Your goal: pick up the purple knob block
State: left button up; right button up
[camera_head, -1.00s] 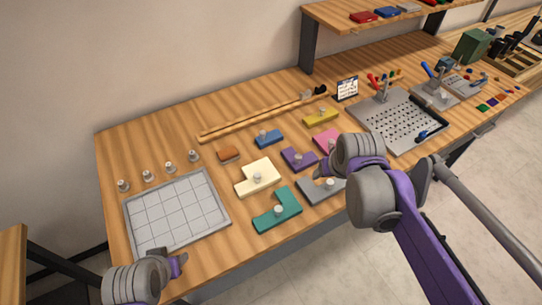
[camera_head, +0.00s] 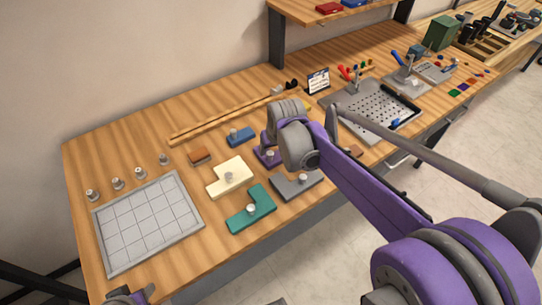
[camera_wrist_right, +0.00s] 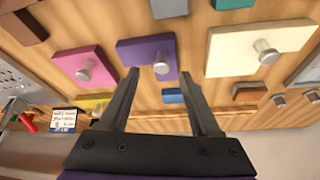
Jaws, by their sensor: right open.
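The purple knob block (camera_head: 263,159) lies on the wooden table, partly hidden behind my right gripper in the head view. In the right wrist view the purple block (camera_wrist_right: 138,49) shows a pale metal knob (camera_wrist_right: 161,63) standing from its face. My right gripper (camera_wrist_right: 160,72) is open and empty, and its two fingers reach toward the knob, one on each side of it in the picture. In the head view my right gripper (camera_head: 272,143) is close to the block; contact cannot be told. My left gripper (camera_head: 130,295) is at the bottom left, mostly cut off.
A cream block (camera_head: 228,179), a teal block (camera_head: 242,217), a grey block (camera_head: 290,189) and a blue block (camera_head: 240,138) lie around it. A pink block (camera_wrist_right: 72,61) is beside it in the wrist view. A gridded tray (camera_head: 148,222) lies left; a perforated plate (camera_head: 385,108) lies right.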

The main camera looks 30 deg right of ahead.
aim_at(270, 152)
jog(key=x, duration=0.4)
jog(key=shift+w+f, duration=0.15)
jog(key=shift+f, duration=0.2)
grip_shut()
